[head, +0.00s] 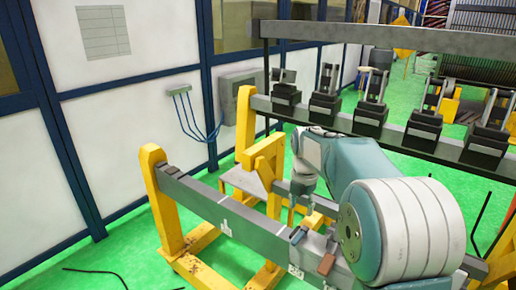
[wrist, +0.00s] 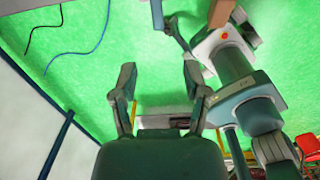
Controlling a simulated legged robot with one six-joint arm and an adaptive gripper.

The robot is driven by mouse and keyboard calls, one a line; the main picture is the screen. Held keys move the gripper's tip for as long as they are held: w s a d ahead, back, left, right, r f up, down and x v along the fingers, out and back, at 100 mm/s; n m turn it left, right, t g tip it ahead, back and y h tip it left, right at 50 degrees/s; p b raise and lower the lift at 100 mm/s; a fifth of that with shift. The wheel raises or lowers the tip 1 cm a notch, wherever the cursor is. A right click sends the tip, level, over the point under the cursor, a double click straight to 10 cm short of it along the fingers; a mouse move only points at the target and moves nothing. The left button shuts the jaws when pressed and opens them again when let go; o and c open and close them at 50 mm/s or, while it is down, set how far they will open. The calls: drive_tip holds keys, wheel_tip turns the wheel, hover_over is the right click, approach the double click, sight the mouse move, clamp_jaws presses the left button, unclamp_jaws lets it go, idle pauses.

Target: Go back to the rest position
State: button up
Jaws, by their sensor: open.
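My gripper (wrist: 157,92) shows in the wrist view with its two fingers spread apart. It is open, with nothing between the fingers and green floor behind them. In the head view my teal and white arm reaches out from the right, and its wrist bends down above the grey beam. The gripper's fingers are small and hard to make out in that view. The grey beam (head: 222,214) rests on a yellow stand (head: 165,205) and carries white labels. A small brown block (head: 326,264) sits on or beside the beam, close to my arm.
Several black clamp fixtures (head: 323,105) stand in a row on a dark rail (head: 395,141) behind my arm. A panelled wall (head: 120,140) with a grey box (head: 238,90) and blue cables (head: 193,122) is at left.

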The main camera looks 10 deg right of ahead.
drive_tip(key=s+a+r+m+t, duration=0.1)
drive_tip(key=s+r+m+t, duration=0.1)
drive_tip(key=s+r+m, duration=0.5)
drive_tip(key=s+a+f+m+t, duration=0.1)
drive_tip(key=s+m, duration=0.9)
drive_tip(key=s, duration=0.1)
drive_tip(key=s+a+f+m+t, duration=0.1)
drive_tip(key=s+m+t, duration=0.1)
drive_tip(key=s+m, duration=0.7)
drive_tip(key=shift+s+f+m+t, duration=0.3)
drive_tip(key=shift+s+m, duration=0.1)
drive_tip(key=shift+s, duration=0.8)
